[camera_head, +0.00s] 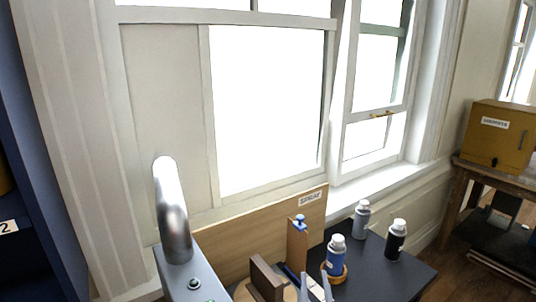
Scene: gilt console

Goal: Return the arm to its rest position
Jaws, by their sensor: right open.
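My right gripper (318,288) shows at the bottom edge, right of centre. Its two pale grey fingertips point up with a gap between them, and I see nothing held there. The tips lie in front of the dark table top (392,274), just below a blue can with a white cap (335,256) in the picture. That can stands upright in a brown ring-shaped holder (336,276). I cannot tell how far the fingers are from it. The rest of the right arm is out of frame. My left gripper is not in view.
A grey can (361,221) and a black can (395,243) stand upright on the table. A wooden stand (298,250) with a blue-and-white top, a dark brown block (268,279) and a labelled board (240,240) are nearby. A yellow cabinet (497,142) is at right.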

